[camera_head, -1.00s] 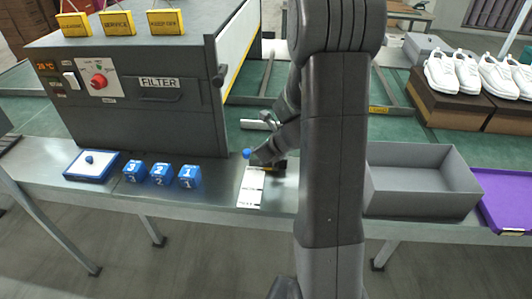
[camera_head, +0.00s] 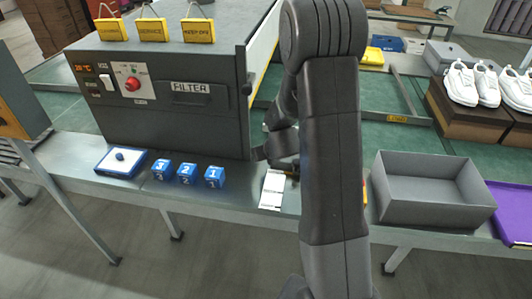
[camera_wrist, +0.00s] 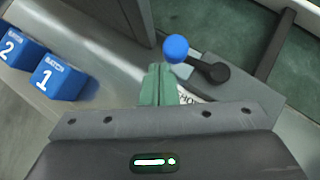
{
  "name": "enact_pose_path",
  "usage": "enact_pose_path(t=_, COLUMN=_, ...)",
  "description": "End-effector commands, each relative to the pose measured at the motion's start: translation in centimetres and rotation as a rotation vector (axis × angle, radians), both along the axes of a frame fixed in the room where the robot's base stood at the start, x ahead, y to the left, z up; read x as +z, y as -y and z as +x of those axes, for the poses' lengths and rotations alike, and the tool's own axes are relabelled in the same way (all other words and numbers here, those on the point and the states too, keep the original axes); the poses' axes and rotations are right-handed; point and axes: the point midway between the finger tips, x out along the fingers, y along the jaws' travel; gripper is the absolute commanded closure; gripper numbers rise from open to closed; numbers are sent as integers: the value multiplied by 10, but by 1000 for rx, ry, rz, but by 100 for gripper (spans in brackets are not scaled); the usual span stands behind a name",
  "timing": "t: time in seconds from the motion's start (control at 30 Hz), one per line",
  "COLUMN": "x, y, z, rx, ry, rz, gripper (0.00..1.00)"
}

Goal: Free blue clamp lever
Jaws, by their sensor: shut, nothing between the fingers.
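The clamp lever shows in the wrist view as a round blue knob (camera_wrist: 176,48) on a black arm (camera_wrist: 212,72), which runs right to a pivot on a grey metal part. My gripper (camera_wrist: 158,72) has its two greenish fingers together with nothing between them. In this picture the fingertips lie just below and left of the blue knob; whether they touch it I cannot tell. In the head view my gripper (camera_head: 262,153) is over the bench beside the filter machine, partly behind my arm. The blue knob is hidden there.
Blue number blocks (camera_head: 187,174) and a blue-edged tray (camera_head: 121,162) stand on the steel bench left of a white card (camera_head: 273,188). The dark filter machine (camera_head: 165,110) rises behind. A grey open box (camera_head: 430,205) and purple tray (camera_head: 515,205) are to the right.

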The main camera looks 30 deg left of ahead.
Motion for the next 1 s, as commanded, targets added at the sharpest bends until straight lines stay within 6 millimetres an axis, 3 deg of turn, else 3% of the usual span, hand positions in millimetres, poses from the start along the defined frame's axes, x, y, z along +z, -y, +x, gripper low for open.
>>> enact_pose_path(t=0.63, x=0, y=-7, z=3, rx=1, ry=1, rz=1, gripper=100)
enact_pose_path(t=1.0, x=1, y=-1, z=6, rx=-1, ry=2, rz=1, gripper=100)
